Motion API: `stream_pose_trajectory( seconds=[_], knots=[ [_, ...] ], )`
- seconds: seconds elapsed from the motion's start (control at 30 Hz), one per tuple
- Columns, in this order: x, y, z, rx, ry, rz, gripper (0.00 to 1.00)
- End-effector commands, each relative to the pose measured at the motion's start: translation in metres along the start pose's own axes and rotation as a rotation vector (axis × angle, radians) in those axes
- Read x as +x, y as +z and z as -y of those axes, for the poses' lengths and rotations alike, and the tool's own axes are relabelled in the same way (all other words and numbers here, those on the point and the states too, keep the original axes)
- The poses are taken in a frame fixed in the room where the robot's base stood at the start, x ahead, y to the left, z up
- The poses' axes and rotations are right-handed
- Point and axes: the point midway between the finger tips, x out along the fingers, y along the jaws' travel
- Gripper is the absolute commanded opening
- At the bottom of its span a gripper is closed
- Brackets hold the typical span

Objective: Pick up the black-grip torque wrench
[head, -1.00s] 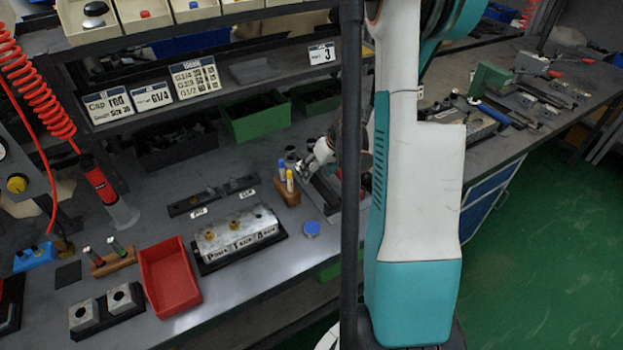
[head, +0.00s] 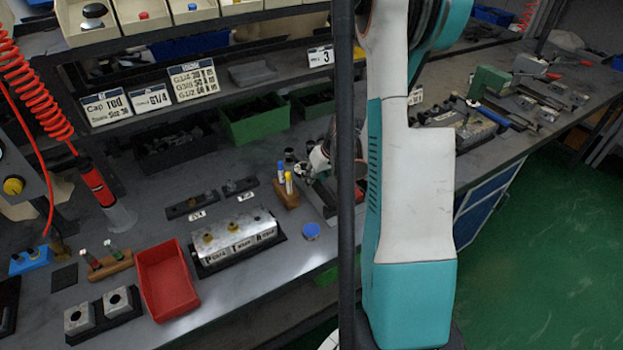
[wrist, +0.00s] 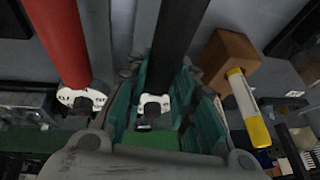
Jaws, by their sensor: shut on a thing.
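The black-grip torque wrench (wrist: 182,42) shows in the wrist view as a long dark handle running up from a pale metal collar (wrist: 153,104). My gripper (wrist: 162,82) is shut around it, with a teal-lined finger on each side. A red-grip tool (wrist: 56,38) stands just left of the gripper, with its own pale collar, apart from the black one. In the head view my gripper (head: 320,160) is small and partly hidden by a dark post; the wrench cannot be made out there. Whether the wrench is clear of its support cannot be told.
A wooden block (head: 287,193) with yellow and blue markers stands close beside my gripper. A metal valve block (head: 236,240), a red tray (head: 167,280) and a blue round cap (head: 311,231) lie on the bench. Green bins (head: 253,119) stand behind.

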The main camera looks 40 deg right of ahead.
Motion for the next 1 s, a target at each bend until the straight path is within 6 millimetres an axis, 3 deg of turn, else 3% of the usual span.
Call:
stream_pose_trajectory(
  seconds=[0.27,0.47,1.0],
  knots=[
    [-0.006,-0.008,0.000,0.001,0.000,-0.011,0.00],
    [-0.029,-0.017,0.005,0.001,0.000,-0.012,0.00],
    [-0.148,-0.063,0.025,0.001,0.000,-0.006,0.00]
  ],
)
